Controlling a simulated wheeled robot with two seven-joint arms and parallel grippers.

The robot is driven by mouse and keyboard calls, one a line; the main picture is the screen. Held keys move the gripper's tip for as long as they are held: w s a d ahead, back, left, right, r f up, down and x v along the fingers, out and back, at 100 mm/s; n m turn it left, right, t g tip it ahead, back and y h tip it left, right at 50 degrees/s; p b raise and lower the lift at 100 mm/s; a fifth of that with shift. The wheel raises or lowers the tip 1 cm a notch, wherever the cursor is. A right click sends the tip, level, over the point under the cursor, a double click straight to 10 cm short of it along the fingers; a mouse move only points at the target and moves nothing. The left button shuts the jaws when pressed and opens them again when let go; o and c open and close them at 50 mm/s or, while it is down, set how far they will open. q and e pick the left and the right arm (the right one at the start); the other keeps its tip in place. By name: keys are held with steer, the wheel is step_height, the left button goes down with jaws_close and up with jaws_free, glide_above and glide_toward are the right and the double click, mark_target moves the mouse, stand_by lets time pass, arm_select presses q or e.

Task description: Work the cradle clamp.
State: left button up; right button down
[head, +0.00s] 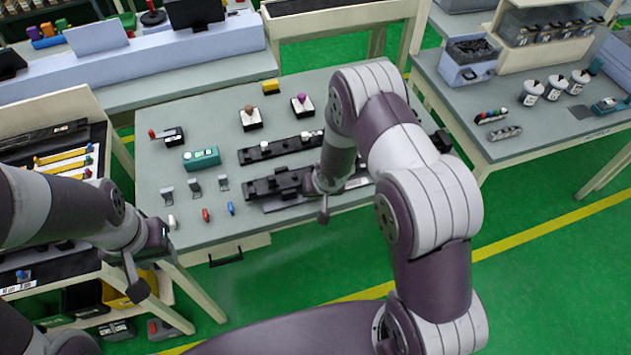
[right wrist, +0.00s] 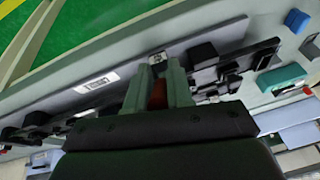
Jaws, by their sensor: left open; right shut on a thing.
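A long black fixture (head: 285,184) with raised blocks lies near the table's front edge, and my right arm covers its right part. My right gripper (head: 309,184) is at this fixture in the head view, its fingers mostly hidden. In the right wrist view my right gripper (right wrist: 160,80) is shut on a small red piece (right wrist: 158,94), seemingly the clamp's handle. The clamp's position cannot be told. The black fixture (right wrist: 205,70) runs beyond the fingers. My left gripper (head: 165,236) is open at the table's front left corner, fingers hardly visible.
A second black rail (head: 262,152) with white knobs lies behind the fixture. White (head: 171,222), red (head: 206,215) and blue (head: 231,208) clips lie left of it. A teal box (head: 202,159) stands behind small grey brackets (head: 195,185).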

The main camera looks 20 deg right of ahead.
steer(key=shift+s+f, duration=0.2)
steer(key=shift+s, duration=0.05)
steer(key=c, duration=1.2)
jaws_free()
steer(key=shift+o, duration=0.6)
steer(key=shift+w, duration=0.2)
steer(key=shift+r, duration=0.15)
steer(key=shift+s+r, duration=0.1)
steer(key=shift+r, duration=0.3)
steer(key=p+v, duration=0.2)
steer(key=v, duration=0.9)
steer(key=shift+s+r, duration=0.15)
steer(key=shift+r, duration=0.15)
